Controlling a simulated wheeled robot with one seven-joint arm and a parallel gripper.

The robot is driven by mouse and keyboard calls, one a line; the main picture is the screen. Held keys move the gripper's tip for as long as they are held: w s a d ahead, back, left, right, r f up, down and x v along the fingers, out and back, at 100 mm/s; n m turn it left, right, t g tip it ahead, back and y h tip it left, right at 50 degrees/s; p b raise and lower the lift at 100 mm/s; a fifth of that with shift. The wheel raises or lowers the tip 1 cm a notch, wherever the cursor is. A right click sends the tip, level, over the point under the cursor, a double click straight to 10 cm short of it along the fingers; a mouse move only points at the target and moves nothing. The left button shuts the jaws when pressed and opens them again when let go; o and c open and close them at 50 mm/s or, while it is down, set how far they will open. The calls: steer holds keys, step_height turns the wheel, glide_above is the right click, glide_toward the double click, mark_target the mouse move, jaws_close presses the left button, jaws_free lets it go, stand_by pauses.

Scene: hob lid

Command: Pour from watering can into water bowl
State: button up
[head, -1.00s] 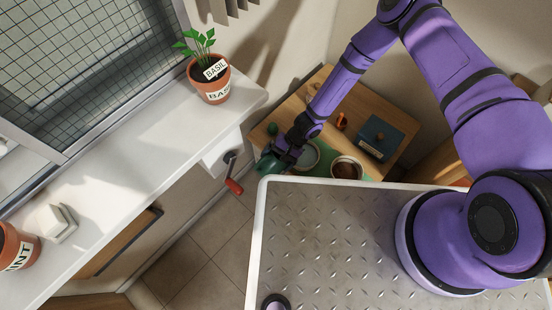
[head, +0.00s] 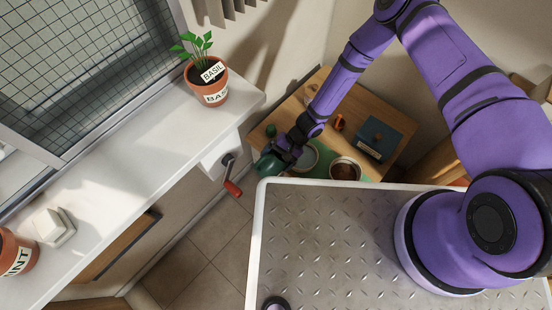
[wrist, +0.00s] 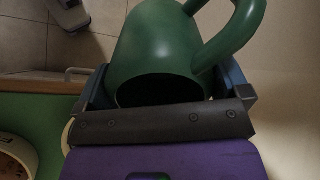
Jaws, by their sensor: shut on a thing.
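My gripper (head: 280,155) is shut on a green watering can (head: 267,166), held past the low wooden table's near left edge. In the wrist view the can (wrist: 158,50) sits between the two fingers, its handle loop at the upper right; its spout is not clearly seen. A pale bowl (head: 309,157), which looks like the water bowl, stands on the green mat just right of the gripper, partly hidden by the arm. Its contents cannot be told. A second bowl (head: 345,169) with brown contents stands to its right.
The wooden table (head: 398,152) also carries a blue box (head: 379,138) and a small orange item (head: 340,122). A white sill with a basil pot (head: 207,88) is at the left. A red-handled crank (head: 232,187) sticks out below it, close to the can.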

steer(key=shift+w+d+r+g+y, duration=0.2)
steer(key=shift+d+r+y, duration=0.1)
steer(key=shift+r, duration=0.15)
steer(key=shift+w+d+r+g+y, duration=0.2)
steer(key=shift+r+y, duration=0.1)
steer(key=shift+r, duration=0.15)
stand_by(0.8)
steer(key=shift+s+a, duration=0.1)
steer(key=shift+s+a+f+t+h, duration=0.25)
steer(key=shift+a+f+t+h, duration=0.15)
steer(key=shift+f+h, duration=0.25)
steer(key=shift+s+a+f+t+h, duration=0.35)
steer(key=shift+f+h, duration=0.2)
steer(key=shift+f, duration=0.2)
steer(key=h, duration=0.1)
steer(key=t, duration=0.1)
steer(key=t+h, duration=0.1)
steer(key=shift+s+a+h, duration=0.25)
steer(key=shift+a+h, duration=0.05)
steer(key=shift+a, duration=0.1)
steer(key=shift+w+f+t+h, duration=0.1)
steer(key=shift+f+t+h, duration=0.15)
steer(key=shift+t+h, duration=1.2)
steer(key=shift+h, duration=0.45)
steer(key=shift+w+d+r, duration=0.1)
steer(key=shift+d+r, duration=0.1)
steer(key=shift+r, duration=0.8)
steer(key=shift+w+d+r, duration=0.1)
steer(key=shift+d+r, duration=0.05)
steer(key=shift+r, duration=0.85)
